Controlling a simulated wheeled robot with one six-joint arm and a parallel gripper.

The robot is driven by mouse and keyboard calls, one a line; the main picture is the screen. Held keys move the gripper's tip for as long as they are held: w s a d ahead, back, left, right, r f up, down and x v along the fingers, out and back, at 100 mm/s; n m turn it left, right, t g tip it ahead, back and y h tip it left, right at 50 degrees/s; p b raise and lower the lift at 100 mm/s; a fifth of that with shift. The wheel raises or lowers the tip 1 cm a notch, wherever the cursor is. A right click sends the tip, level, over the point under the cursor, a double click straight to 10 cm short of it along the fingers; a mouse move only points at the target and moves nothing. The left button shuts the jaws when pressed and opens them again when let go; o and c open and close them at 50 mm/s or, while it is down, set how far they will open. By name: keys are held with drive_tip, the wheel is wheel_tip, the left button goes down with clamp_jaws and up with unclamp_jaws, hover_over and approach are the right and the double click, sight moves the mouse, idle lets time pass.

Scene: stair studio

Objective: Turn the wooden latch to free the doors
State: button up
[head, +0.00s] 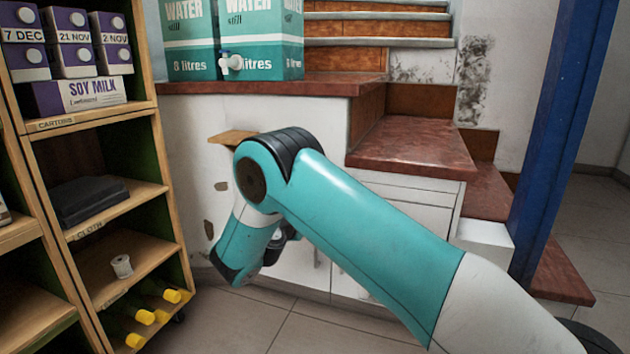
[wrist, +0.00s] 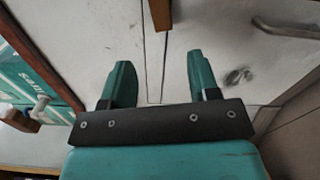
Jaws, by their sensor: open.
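The wooden latch (wrist: 160,14) shows as a short brown bar at the top edge of the wrist view, partly cut off. It lies close to the seam between two pale cabinet doors (wrist: 208,28). My gripper (wrist: 162,78) is open and empty, with its two green fingers on either side of the seam. The latch is beyond the fingertips, and I see no contact. In the head view the white cabinet front (head: 290,268) is partly covered by my arm, which hides the latch and most of the gripper.
A metal handle (wrist: 287,28) is on the cabinet at the right of the wrist view. A small wooden ledge (head: 230,137) juts from the wall. Water boxes (head: 268,60) stand on the red counter above. A wooden shelf unit (head: 150,190) is at the left, stairs at the right.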

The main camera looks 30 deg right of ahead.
drive_tip(key=b+x, duration=0.4)
drive_tip(key=x, duration=0.6)
drive_tip(key=shift+d, duration=0.25)
drive_tip(key=shift+w+f, duration=0.1)
drive_tip(key=shift+w, duration=0.05)
